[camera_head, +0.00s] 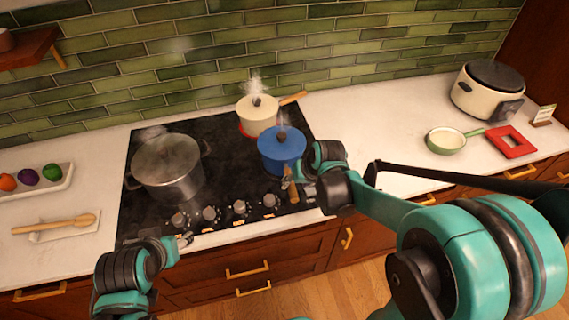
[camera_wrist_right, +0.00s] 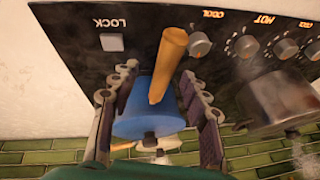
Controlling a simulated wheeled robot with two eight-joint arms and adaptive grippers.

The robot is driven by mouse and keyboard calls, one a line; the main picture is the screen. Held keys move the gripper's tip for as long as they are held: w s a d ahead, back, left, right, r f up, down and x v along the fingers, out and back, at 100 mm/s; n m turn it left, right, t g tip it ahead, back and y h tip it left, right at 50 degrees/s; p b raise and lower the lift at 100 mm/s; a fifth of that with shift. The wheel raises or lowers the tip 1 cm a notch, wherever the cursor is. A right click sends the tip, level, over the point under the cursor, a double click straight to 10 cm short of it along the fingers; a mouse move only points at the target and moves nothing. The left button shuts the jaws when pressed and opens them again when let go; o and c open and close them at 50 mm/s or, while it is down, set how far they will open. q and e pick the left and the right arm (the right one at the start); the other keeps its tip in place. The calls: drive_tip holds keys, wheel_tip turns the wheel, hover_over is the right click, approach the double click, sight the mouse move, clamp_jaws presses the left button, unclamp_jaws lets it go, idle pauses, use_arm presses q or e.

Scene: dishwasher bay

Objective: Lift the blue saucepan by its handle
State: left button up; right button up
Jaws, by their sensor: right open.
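The blue saucepan (camera_head: 281,150) sits lidded at the right side of the black cooktop, with its wooden handle (camera_head: 293,194) pointing toward the front edge. My right gripper (camera_head: 298,186) is open beside the handle. In the right wrist view, the pan (camera_wrist_right: 145,123) and its handle (camera_wrist_right: 168,62) show between the two spread fingers of the right gripper (camera_wrist_right: 158,76); I see gaps on both sides of the handle. My left gripper (camera_head: 182,241) is at the cooktop's front edge, far from the pan; its fingers are too small to read.
A cream saucepan (camera_head: 257,118) steams just behind the blue one. A large steel pot (camera_head: 168,167) stands on the left of the cooktop (camera_head: 222,184). Knobs line its front edge. Right of it, the counter (camera_head: 375,120) is clear up to a green pan (camera_head: 444,142) and a red trivet (camera_head: 511,142).

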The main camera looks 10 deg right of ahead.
sight(292, 184)
drive_tip(key=x, duration=0.1)
drive_tip(key=b+x, duration=0.1)
drive_tip(key=x, duration=0.2)
drive_tip(key=shift+w+a+f, duration=0.1)
drive_tip(key=shift+w+a, duration=0.2)
drive_tip(key=shift+w, duration=0.05)
drive_tip(key=shift+s, duration=0.1)
drive_tip(key=shift+c, duration=0.5)
clamp_jaws()
